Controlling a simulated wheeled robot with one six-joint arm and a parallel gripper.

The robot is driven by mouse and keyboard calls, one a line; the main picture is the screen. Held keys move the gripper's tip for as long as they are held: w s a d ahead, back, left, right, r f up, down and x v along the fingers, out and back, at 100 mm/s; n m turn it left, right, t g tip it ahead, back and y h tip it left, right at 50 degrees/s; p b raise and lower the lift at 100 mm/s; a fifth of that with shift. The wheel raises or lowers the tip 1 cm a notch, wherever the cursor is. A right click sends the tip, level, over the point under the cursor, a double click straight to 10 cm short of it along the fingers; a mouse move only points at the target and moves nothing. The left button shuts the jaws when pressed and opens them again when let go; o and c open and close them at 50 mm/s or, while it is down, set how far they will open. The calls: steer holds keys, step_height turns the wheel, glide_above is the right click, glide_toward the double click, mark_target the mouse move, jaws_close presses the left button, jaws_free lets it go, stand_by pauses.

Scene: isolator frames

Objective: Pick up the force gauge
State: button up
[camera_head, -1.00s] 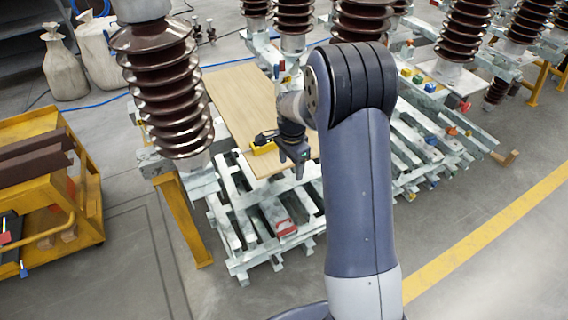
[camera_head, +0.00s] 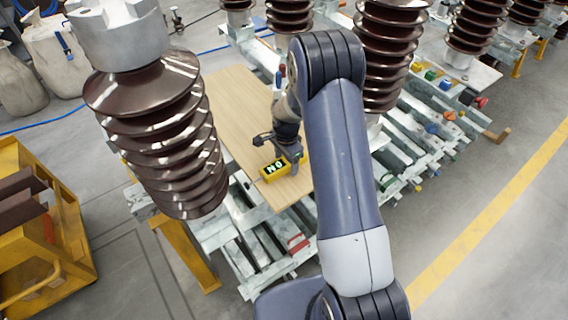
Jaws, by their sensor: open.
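The force gauge (camera_head: 275,170) is a small yellow block with a dark display face. It lies on the wooden board (camera_head: 228,95), near the board's front edge. My gripper (camera_head: 287,157) is open and points down at the gauge, right at its upper right side in the picture. The gripper hides part of the gauge, and I cannot tell whether the fingers touch it or only stand close around it.
A large brown ribbed insulator (camera_head: 160,130) stands left of the board, and another (camera_head: 388,50) stands behind my arm. A metal slatted frame (camera_head: 250,260) lies below, with a red block (camera_head: 297,243) on it. A yellow cart (camera_head: 40,230) is at far left. Open floor lies at right.

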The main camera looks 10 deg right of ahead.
steer(key=shift+f, duration=0.25)
steer(key=shift+c, duration=0.4)
steer(key=shift+r, duration=0.1)
jaws_close()
steer(key=shift+r, duration=0.1)
